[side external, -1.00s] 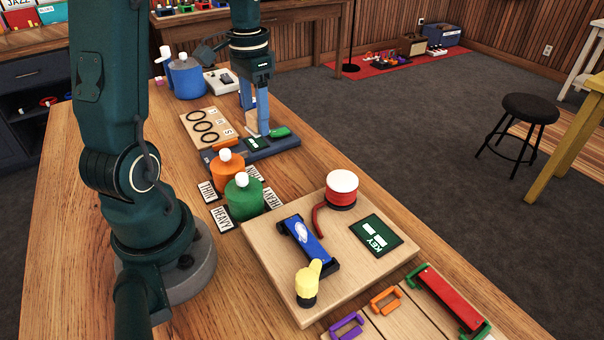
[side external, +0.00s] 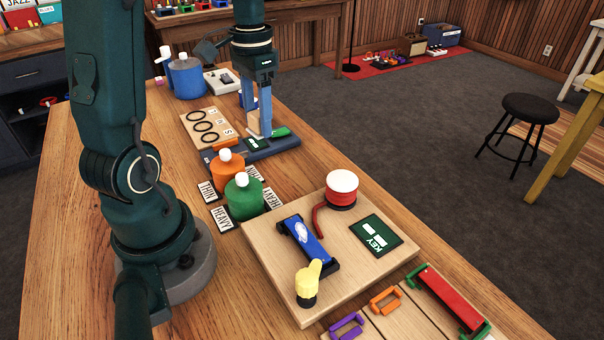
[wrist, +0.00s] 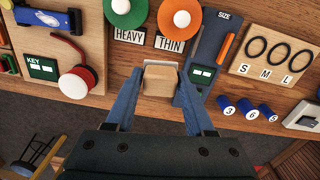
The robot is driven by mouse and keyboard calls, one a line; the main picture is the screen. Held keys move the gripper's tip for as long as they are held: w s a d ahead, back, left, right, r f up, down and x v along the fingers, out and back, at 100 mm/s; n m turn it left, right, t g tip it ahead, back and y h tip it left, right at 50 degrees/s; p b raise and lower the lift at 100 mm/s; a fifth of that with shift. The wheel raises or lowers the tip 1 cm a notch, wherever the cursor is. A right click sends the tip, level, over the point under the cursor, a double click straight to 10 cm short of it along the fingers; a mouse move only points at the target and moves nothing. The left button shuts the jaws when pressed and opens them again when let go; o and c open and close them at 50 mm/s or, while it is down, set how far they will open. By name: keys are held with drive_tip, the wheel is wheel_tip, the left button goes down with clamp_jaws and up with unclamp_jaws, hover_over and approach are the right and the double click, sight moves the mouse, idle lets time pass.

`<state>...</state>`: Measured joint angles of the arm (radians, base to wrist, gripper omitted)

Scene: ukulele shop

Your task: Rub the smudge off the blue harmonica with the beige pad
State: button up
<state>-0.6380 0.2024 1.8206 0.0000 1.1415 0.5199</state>
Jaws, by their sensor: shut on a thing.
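The blue harmonica (side external: 312,248) lies in dark end holders on a wooden board, with a pale smudge (side external: 301,231) on its top near the far end. Part of it shows at the top left of the wrist view (wrist: 50,19). My gripper (side external: 258,128) is far behind the harmonica, over the dark blue size tray. Its blue fingers are shut on the beige pad (wrist: 160,82), seen between them in the wrist view. The pad (side external: 256,120) is partly hidden by the fingers in the side view. I cannot tell whether it touches the tray.
The wooden board (side external: 275,267) also bears a red-and-white button (side external: 342,188), a yellow pointing hand (side external: 308,283) and a KEY panel (side external: 374,240). Orange (side external: 227,171) and green (side external: 243,197) bottles stand between my gripper and the board. A sizing board (side external: 207,128) lies beside the tray.

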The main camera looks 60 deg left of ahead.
drive_tip(key=w+d+m, duration=0.1)
drive_tip(key=d+m, duration=0.3)
drive_tip(key=d, duration=0.7)
drive_tip(key=r+m, duration=0.1)
drive_tip(key=m, duration=0.4)
hover_over(313, 247)
drive_tip(key=shift+a+f, duration=0.15)
drive_tip(key=shift+f, duration=2.95)
drive_tip(key=shift+s+f, duration=0.1)
drive_tip(key=shift+f, duration=0.6)
drive_tip(key=shift+a+r, duration=0.4)
drive_tip(key=shift+r, duration=0.25)
drive_tip(key=shift+a, duration=0.4)
drive_tip(key=shift+a+f, duration=0.65)
drive_tip(key=shift+a, duration=0.1)
drive_tip(key=shift+a+r, duration=0.1)
drive_tip(key=shift+a, duration=1.3)
drive_tip(key=shift+d, duration=3.05)
wheel_tip(313, 247, up, 8)
drive_tip(key=shift+a, duration=0.1)
